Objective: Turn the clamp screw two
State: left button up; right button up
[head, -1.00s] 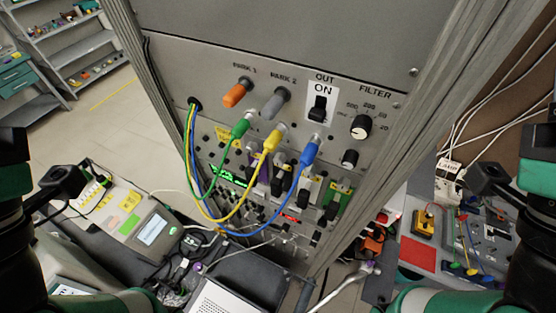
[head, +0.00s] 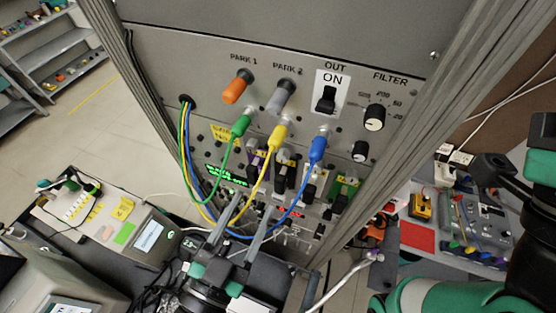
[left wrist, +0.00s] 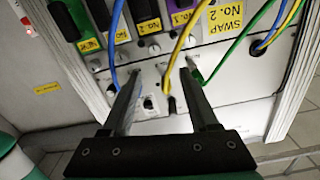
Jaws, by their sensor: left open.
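My left gripper (head: 254,203) reaches up from below in the head view, its two long grey fingers spread apart before the lower rack panel. In the left wrist view the open gripper (left wrist: 161,72) has nothing clearly held between its fingers, and a yellow cable (left wrist: 175,60) hangs between them. Small silver screw heads (left wrist: 154,48) show on the panel beneath the coloured modules. I cannot tell which is clamp screw two. The purple module (left wrist: 182,16) and the yellow "SWAP No. 2" label (left wrist: 222,16) are near the top. My right gripper is out of view.
Green (head: 236,140), yellow (head: 271,160) and blue (head: 308,175) cables loop down across the panel near my left gripper. A device with a screen (head: 149,235) stands at left. A red-marked bench (head: 417,236) is at right.

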aim_at(282, 159)
pick_arm(q)
jog(key=x, duration=0.5)
jog(key=d+p+x, duration=0.1)
jog(key=x, duration=0.5)
jog(key=shift+d+f+p, duration=0.15)
jog(key=shift+f+p, duration=0.05)
jog(key=shift+p, duration=0.1)
jog(key=shift+c, duration=0.3)
grip_shut()
